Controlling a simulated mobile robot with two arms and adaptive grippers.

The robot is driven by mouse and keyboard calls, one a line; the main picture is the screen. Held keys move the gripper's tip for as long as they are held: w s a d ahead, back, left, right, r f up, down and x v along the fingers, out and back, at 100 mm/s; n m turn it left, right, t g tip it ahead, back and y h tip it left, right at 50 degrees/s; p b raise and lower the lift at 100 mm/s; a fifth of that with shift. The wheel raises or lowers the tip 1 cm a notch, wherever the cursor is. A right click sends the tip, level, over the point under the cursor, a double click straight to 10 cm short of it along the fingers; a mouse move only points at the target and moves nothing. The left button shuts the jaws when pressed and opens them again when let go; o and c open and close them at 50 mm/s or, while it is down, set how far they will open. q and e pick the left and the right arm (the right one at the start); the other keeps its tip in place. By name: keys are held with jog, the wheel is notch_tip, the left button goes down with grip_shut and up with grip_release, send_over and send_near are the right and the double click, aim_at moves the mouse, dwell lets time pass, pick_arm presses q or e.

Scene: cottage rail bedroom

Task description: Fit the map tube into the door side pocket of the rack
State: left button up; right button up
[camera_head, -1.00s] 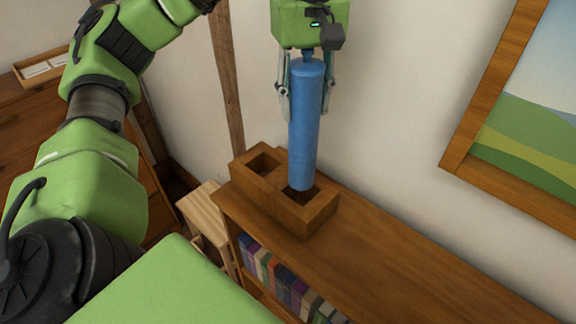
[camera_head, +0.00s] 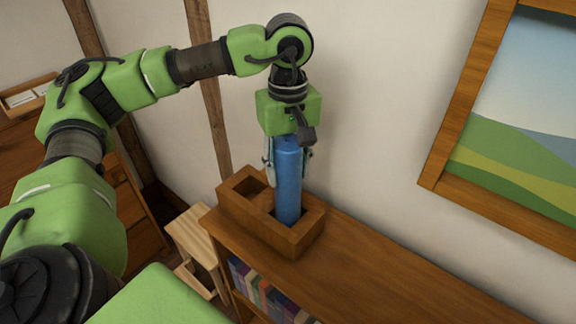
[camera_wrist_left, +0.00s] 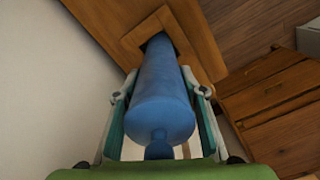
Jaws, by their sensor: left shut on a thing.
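The blue map tube (camera_head: 288,185) stands roughly upright with its lower end inside the nearer right pocket of the wooden rack (camera_head: 290,243). The rack's other pocket (camera_head: 248,187), at the far left, is empty. My left gripper (camera_head: 286,170) is above the rack with its fingers shut on the tube's upper part. In the left wrist view the tube (camera_wrist_left: 160,90) runs from between the fingers into the dark pocket opening, and its bottom end is hidden. I cannot tell from the pictures which pocket is on the door side. My right gripper is not in view.
The rack stands on the left end of a wooden bookcase (camera_head: 390,275) with books (camera_head: 262,290) below. The bookcase top to the right is clear. A wall and framed picture (camera_head: 520,120) are behind. A pale wooden stool (camera_head: 195,235) stands left of the bookcase.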

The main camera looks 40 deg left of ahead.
pick_arm(q)
jog(key=shift+f, duration=0.15)
jog(key=o, duration=1.6)
jog(key=shift+c, duration=0.2)
jog(key=shift+r, duration=0.4)
notch_tip(320, 180, up, 10)
jog(key=shift+r+b, duration=0.1)
jog(key=shift+b, duration=0.5)
jog(key=shift+r, duration=0.7)
